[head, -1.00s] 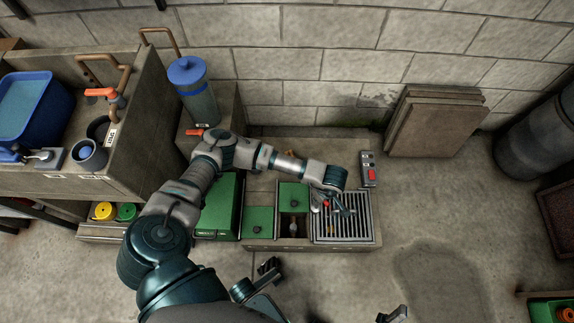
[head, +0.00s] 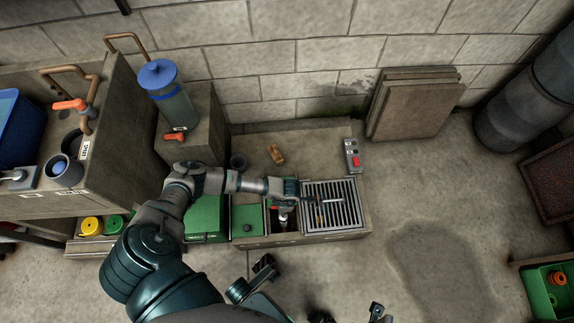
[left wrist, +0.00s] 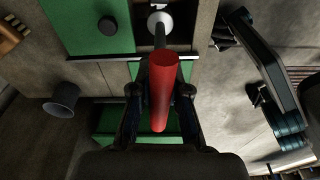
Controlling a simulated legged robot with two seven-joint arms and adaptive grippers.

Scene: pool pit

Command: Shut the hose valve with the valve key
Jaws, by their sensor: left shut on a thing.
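My left gripper (head: 284,208) hangs over the open compartment (head: 285,222) of the low box, left of the drain grate. In the left wrist view the left gripper (left wrist: 160,95) is shut around a red cylindrical handle (left wrist: 163,85), which I take to be the valve key. A pale round part (left wrist: 158,20) shows beyond the handle, in the slot beside a green lid (left wrist: 90,20). I cannot tell whether it belongs to the key or the valve, or whether they touch. The valve is mostly hidden in the head view.
The drain grate (head: 345,213) has a small thin item on it. A grey control box with a red button (head: 353,156) stands behind it. A dark cup (head: 238,161) and a brown block (head: 276,155) sit behind the arm. Open floor (head: 430,260) lies to the right.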

